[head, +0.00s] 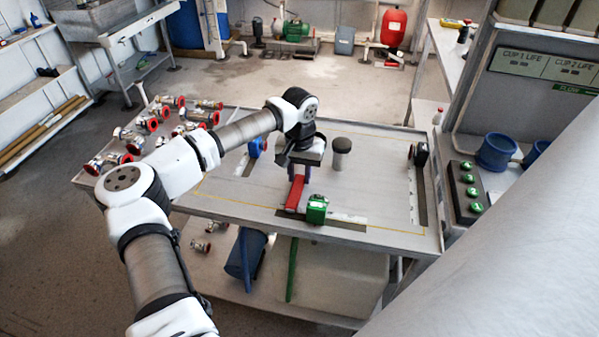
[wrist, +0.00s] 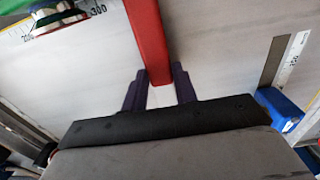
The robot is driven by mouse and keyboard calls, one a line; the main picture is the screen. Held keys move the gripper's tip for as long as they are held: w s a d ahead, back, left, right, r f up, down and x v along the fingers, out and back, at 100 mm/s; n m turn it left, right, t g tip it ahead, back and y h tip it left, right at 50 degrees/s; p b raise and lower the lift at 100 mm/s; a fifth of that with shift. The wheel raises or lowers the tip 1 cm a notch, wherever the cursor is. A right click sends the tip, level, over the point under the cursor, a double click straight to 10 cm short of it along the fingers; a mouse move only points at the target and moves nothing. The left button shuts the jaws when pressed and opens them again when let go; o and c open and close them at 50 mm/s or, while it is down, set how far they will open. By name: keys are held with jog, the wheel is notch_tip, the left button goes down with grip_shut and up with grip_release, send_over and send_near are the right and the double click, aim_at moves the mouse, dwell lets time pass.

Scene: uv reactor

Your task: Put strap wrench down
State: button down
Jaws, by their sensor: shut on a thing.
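The strap wrench shows as a red bar-like handle (head: 295,193) over the front middle of the table, and in the wrist view (wrist: 149,38) it runs up from between my fingers. My gripper (head: 300,174) points down, with its dark purple fingers shut on the near end of the red handle; the fingers also show in the wrist view (wrist: 160,86). The strap is not clearly visible. I cannot tell whether the wrench touches the tabletop (head: 370,195).
A green block-like device (head: 317,209) stands just beside the red handle. A dark-topped cylinder (head: 341,154) stands behind right, and a blue clamp-like part (head: 256,147) is left. Red-ringed valves (head: 150,124) crowd the table's left. The tabletop right of the gripper is mostly free.

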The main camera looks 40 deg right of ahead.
jog(key=shift+f, duration=0.25)
jog(key=c, duration=1.1)
grip_release()
jog(key=shift+r, duration=0.1)
